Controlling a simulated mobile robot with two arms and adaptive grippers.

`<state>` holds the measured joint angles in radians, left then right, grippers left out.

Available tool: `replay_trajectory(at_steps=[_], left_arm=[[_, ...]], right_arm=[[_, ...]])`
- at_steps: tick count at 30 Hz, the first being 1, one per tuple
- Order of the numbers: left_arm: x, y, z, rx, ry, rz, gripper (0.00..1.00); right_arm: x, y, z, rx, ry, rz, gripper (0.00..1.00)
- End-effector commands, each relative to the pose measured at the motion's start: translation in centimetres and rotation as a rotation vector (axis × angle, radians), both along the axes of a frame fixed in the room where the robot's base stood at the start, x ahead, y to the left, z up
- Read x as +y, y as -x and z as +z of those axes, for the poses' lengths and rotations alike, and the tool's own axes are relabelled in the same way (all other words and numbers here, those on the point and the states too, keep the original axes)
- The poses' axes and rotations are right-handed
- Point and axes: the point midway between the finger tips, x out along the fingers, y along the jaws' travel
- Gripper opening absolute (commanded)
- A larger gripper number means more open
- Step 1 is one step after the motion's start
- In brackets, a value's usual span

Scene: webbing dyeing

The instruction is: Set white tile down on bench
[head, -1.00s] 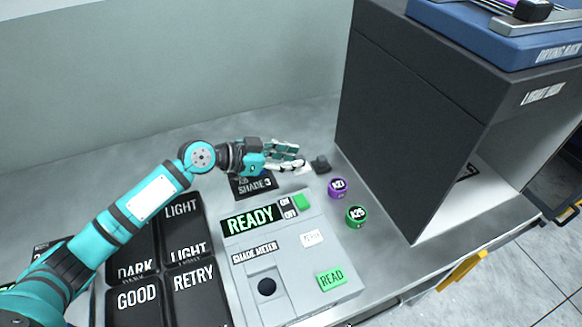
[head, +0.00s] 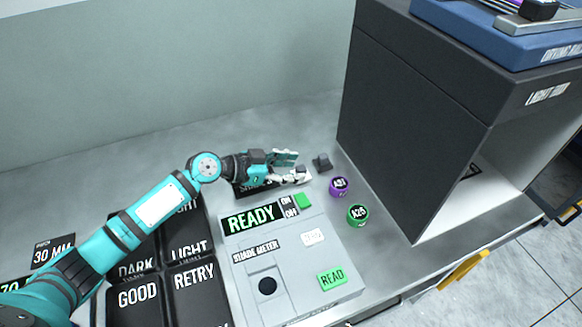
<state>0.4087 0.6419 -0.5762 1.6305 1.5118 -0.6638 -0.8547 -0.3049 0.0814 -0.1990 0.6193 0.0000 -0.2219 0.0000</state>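My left gripper (head: 296,165) is low over the grey bench (head: 300,130), behind the shade meter. Its fingers are spread apart, one teal finger behind and one pale finger in front. A small white patch (head: 303,173) at the front fingertip looks like the white tile, partly hidden by the finger. I cannot tell whether it touches the bench. My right gripper is not in view.
A small dark block (head: 322,162) stands just right of the fingers. The shade meter (head: 285,262) reads READY. Purple (head: 339,187) and green (head: 357,215) round pieces sit beside it. The dark light box (head: 400,120) stands right. Black bins (head: 135,295) are left.

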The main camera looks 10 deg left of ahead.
Motion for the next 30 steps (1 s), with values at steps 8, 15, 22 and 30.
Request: replay_trajectory(at_steps=[8,15,22,30], left_arm=[[0.9,0.5,0.3,0.000,-0.001,0.002,0.46],[4.6,3.1,1.9,0.000,-0.005,0.001,0.46],[7.8,5.3,3.6,0.003,-0.003,0.001,0.46],[9.2,6.3,4.7,0.001,-0.001,-0.001,0.46]], right_arm=[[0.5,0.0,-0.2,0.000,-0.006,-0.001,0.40],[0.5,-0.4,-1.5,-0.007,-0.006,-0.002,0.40],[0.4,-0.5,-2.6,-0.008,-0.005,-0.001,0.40],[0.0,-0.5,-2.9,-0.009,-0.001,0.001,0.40]])
